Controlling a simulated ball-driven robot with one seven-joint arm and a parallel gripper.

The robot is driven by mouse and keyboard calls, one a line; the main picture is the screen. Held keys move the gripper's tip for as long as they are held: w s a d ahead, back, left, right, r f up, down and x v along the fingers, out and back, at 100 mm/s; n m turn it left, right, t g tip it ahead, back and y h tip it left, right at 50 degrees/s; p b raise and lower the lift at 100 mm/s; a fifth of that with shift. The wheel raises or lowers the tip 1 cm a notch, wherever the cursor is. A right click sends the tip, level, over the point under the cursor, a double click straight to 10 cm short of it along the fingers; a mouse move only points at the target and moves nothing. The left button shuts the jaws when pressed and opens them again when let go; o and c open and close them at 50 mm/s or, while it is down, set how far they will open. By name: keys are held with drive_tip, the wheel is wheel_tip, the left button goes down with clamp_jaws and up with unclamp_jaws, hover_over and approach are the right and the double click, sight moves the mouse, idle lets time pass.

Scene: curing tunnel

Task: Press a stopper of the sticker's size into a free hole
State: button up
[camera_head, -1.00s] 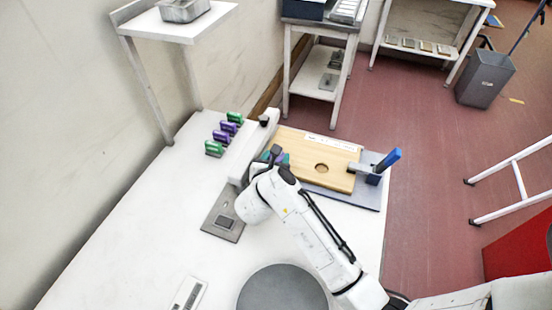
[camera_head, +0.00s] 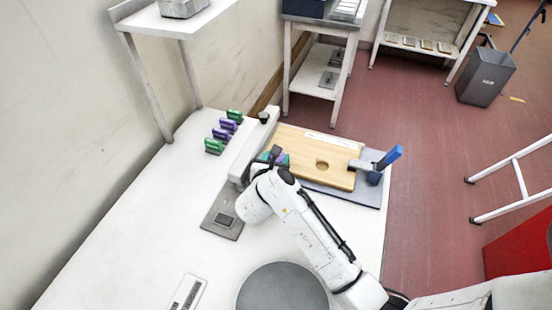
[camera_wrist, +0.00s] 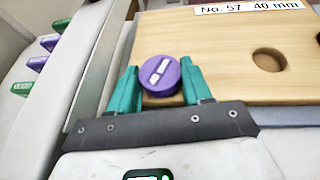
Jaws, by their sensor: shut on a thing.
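A wooden board (camera_head: 300,160) lies on a grey plate. Its sticker (camera_wrist: 250,6) reads "No. 57 40 mm". One open round hole (camera_wrist: 269,61) shows in the board's right part, and it also shows in the head view (camera_head: 322,165). My gripper (camera_wrist: 160,82) is shut on a purple stopper (camera_wrist: 160,72) with pale lettering on top, too blurred to read surely. The stopper is at the board's left part. The teal fingers hide its sides, and I cannot tell whether it sits in a hole. In the head view my arm mostly covers the gripper.
Several green and purple stoppers (camera_head: 221,134) stand in a row left of a white rail (camera_head: 252,148). A clamp with a blue handle (camera_head: 388,159) holds the board's right edge. A dark plate (camera_head: 222,214) and a grey disc (camera_head: 282,290) lie nearer.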

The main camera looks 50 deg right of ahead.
drive_tip(key=o, duration=1.1)
drive_tip(key=shift+o, duration=0.3)
drive_tip(key=shift+o, duration=1)
drive_tip(key=shift+r, duration=0.1)
drive_tip(key=shift+w+a+r, duration=0.1)
drive_tip(key=shift+c, duration=0.3)
